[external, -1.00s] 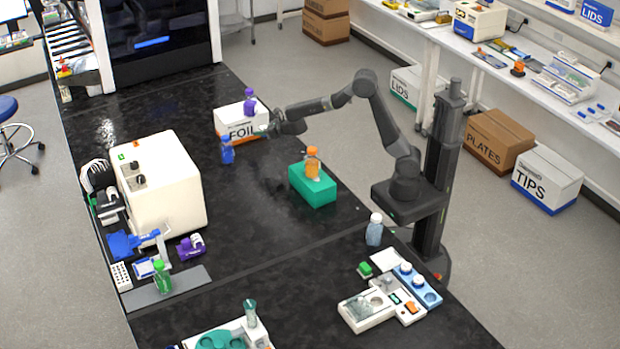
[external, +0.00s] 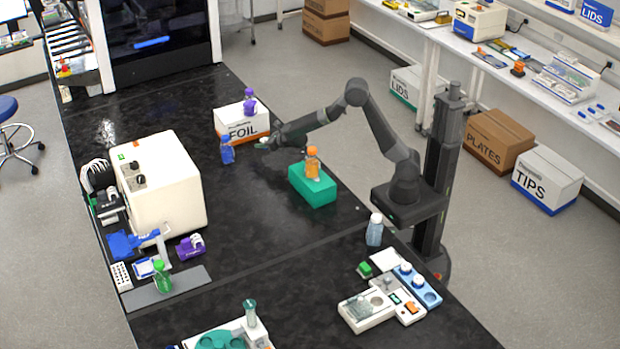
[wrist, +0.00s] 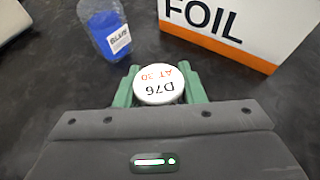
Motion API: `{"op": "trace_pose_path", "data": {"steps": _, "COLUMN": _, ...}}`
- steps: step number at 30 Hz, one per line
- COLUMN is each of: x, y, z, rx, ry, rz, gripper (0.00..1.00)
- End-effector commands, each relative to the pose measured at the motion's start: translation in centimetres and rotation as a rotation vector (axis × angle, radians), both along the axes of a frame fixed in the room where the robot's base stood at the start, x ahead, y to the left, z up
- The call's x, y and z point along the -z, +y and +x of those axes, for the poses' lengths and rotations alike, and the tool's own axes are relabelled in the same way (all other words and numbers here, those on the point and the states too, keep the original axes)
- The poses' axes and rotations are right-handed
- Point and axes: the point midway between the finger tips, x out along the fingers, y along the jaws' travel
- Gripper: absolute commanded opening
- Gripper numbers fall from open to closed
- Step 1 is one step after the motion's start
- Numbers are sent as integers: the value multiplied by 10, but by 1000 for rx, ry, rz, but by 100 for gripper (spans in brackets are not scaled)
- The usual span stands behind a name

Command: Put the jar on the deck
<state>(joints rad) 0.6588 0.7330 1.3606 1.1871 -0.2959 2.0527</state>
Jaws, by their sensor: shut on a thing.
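A small jar with a white round lid (wrist: 158,84) is between the green fingers of my gripper (wrist: 159,92) in the wrist view. The lid carries the marks "D76" and "AT 30"; the jar's body is hidden beneath it. In the external view my gripper (external: 264,145) is over the black bench, right of the blue bottle and in front of the FOIL box. The jar is small and pale there, at the fingertips. I cannot tell which surface is the deck.
The blue bottle (external: 227,150) and FOIL box (external: 240,124), topped by a purple bottle (external: 249,101), stand near my gripper. A teal block (external: 313,189) bears an orange-capped bottle (external: 312,165). A cream machine (external: 160,190) stands left.

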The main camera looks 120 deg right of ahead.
Motion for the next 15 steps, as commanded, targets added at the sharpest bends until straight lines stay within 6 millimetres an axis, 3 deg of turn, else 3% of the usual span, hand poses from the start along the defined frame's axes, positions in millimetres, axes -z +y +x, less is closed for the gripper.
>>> {"op": "trace_pose_path", "data": {"steps": 1, "x": 12, "y": 1, "z": 0, "rx": -2, "ry": 2, "rz": 0, "gripper": 10}}
{"op": "trace_pose_path", "data": {"steps": 5, "x": 22, "y": 1, "z": 0, "rx": -2, "ry": 2, "rz": 0, "gripper": 10}}
{"op": "trace_pose_path", "data": {"steps": 12, "x": 59, "y": 0, "z": 0, "rx": 0, "ry": 1, "rz": 0, "gripper": 10}}
{"op": "trace_pose_path", "data": {"steps": 15, "x": 63, "y": 0, "z": 0, "rx": 0, "ry": -1, "rz": 0, "gripper": 10}}
